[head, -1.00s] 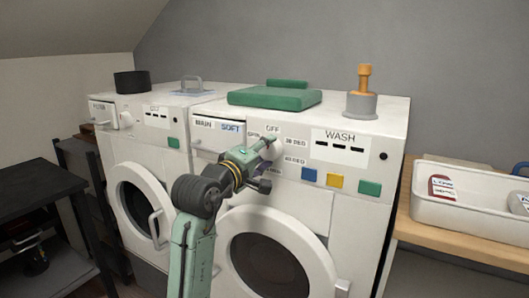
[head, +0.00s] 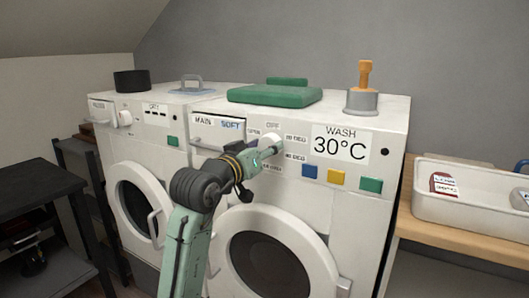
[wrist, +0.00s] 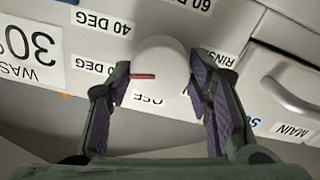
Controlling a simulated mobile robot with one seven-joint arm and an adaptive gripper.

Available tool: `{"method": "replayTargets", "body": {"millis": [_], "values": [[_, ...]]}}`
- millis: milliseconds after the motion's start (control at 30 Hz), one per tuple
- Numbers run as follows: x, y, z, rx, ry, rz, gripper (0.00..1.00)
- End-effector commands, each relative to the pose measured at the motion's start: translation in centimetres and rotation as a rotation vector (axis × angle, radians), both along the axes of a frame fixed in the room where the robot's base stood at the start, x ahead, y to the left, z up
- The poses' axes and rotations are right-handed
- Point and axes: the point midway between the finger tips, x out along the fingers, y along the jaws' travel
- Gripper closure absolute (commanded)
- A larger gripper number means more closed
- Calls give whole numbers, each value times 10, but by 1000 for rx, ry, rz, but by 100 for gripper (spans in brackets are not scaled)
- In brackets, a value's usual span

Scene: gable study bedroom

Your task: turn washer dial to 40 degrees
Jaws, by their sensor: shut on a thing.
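The washer (head: 385,225) is the right-hand white machine, and its display (head: 341,144) reads WASH 30°C. Its round white dial (head: 271,138) is left of the display, partly hidden by my gripper (head: 273,146). In the upside-down wrist view, the dial (wrist: 165,62) sits between the two fingers of my gripper (wrist: 164,82), which is shut on it. The dial's red mark (wrist: 143,76) points left, toward the partly covered 30 DEG label (wrist: 92,67). The 40 DEG label (wrist: 103,22) is beside it, higher in that view; OFF (wrist: 150,99) is below.
Blue, yellow and green buttons (head: 337,177) sit under the display. A drawer marked MAIN and SOFT (head: 217,134) is left of the dial. A green folded item (head: 275,96) and an orange-handled object (head: 363,90) stand on top. A white tray (head: 460,208) is at right.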

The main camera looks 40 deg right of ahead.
Motion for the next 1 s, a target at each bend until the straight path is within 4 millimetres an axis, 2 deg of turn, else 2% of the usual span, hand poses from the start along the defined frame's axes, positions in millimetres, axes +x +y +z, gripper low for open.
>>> {"method": "replayTargets", "body": {"millis": [600, 1000], "values": [[0, 0, -2, 216, -520, 0, 81], [0, 0, -1, 296, -714, -1, 81]]}}
